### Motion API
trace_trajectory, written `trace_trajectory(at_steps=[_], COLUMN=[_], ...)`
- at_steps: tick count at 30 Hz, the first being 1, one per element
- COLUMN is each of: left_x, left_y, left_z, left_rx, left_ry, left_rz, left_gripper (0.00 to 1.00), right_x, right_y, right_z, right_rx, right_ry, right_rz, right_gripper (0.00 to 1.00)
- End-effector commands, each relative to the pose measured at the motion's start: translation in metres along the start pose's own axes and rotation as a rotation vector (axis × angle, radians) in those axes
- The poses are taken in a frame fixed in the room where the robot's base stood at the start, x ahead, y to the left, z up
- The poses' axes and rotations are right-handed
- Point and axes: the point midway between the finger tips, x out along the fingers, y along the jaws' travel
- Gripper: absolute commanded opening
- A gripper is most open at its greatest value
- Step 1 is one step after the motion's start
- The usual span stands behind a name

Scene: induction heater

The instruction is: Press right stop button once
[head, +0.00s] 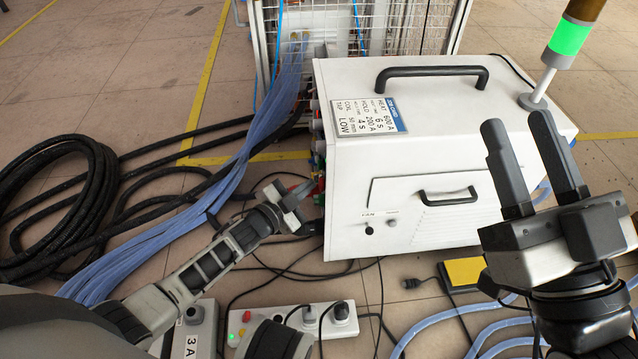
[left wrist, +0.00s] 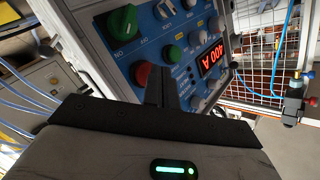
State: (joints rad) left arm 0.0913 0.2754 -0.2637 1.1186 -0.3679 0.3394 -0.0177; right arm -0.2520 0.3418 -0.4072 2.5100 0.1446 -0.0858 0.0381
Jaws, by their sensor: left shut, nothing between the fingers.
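In the left wrist view a blue control panel (left wrist: 195,35) fills the upper middle, with green and grey knobs and a lit display reading 400 A. A red button (left wrist: 141,73) shows on it just left of my gripper's fingers; more red shows just right of the fingers, partly hidden. My left gripper (left wrist: 160,75) is shut and empty, its tips in front of these red parts; contact cannot be told. In the head view the left gripper (head: 300,192) is beside the left side of the white heater cabinet (head: 450,110). My right gripper (head: 518,122) is open and empty in front of the cabinet's right side.
A green signal lamp (head: 568,38) stands at the cabinet's back right. Blue hoses (head: 235,165) and coiled black cables (head: 60,195) lie left. A power strip (head: 300,322) and a yellow pedal (head: 466,272) lie in front. A wire cage (head: 350,30) stands behind.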

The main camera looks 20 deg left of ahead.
Motion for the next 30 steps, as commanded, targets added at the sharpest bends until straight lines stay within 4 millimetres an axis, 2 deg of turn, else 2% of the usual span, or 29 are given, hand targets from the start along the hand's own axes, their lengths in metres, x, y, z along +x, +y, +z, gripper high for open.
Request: trace_trajectory(at_steps=[30], left_x=[0.0061], left_y=[0.0042], left_z=[-0.0044], left_rx=[0.001], left_ry=[0.001], left_rz=[0.0], left_gripper=[0.0], right_x=[-0.0023], right_y=[-0.0006], right_z=[0.0035], right_rx=[0.006], right_ry=[-0.009], right_rz=[0.002], right_gripper=[0.36])
